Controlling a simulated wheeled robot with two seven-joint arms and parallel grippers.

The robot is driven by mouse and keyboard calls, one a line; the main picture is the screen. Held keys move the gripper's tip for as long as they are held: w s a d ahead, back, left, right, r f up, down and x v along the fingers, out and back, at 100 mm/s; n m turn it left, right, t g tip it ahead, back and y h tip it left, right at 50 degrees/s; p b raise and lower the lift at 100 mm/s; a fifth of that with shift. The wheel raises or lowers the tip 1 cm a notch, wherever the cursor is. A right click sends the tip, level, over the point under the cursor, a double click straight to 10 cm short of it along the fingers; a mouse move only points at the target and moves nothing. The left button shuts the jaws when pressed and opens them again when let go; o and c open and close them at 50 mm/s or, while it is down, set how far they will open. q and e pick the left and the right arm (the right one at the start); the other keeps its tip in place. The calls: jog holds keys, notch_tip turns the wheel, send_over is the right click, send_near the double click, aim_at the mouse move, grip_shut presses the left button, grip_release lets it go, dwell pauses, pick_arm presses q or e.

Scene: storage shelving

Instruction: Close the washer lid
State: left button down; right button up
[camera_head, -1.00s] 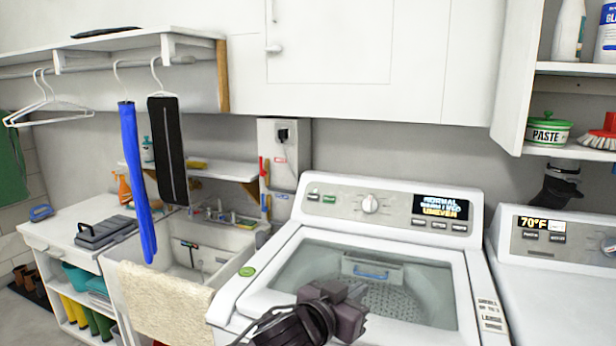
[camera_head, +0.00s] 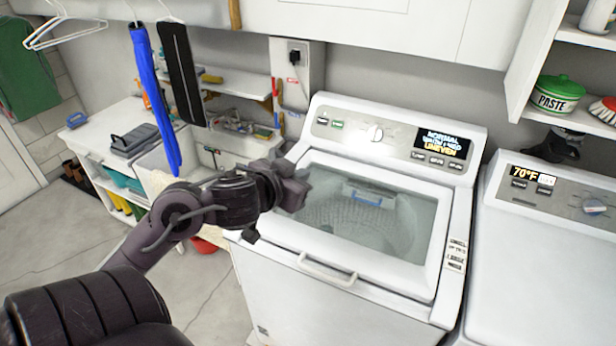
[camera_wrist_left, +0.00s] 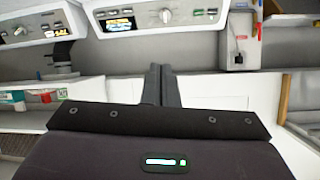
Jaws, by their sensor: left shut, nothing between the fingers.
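The white washer (camera_head: 340,317) stands in the middle of the head view. Its lid (camera_head: 388,281), with a white frame and a clear window, appears to lie flat on the washer top. The drum shows through the window. A white handle (camera_head: 327,270) is at the front edge. My left gripper (camera_head: 298,188) is dark and shut, with nothing held. It overlaps the lid's left side in the head view; its exact height is unclear. In the left wrist view its fingers (camera_wrist_left: 162,85) are together, with the washer's control panel (camera_wrist_left: 160,18) beyond them. My right gripper is not in view.
A second white machine (camera_head: 545,265) stands close on the right. A sink (camera_head: 235,150) and a low shelf unit (camera_head: 95,135) are on the left. Clothes hang over the sink, including a blue one (camera_head: 155,95). The floor (camera_head: 45,240) at lower left is open.

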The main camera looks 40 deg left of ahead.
pick_arm(q)
jog(key=w+a+f, duration=0.1)
jog(key=w+f, duration=0.4)
jog(key=f, duration=0.1)
jog(key=shift+a+f, duration=0.25)
dwell(0.3)
jog(key=shift+w, duration=0.1)
jog(key=shift+b, duration=0.3)
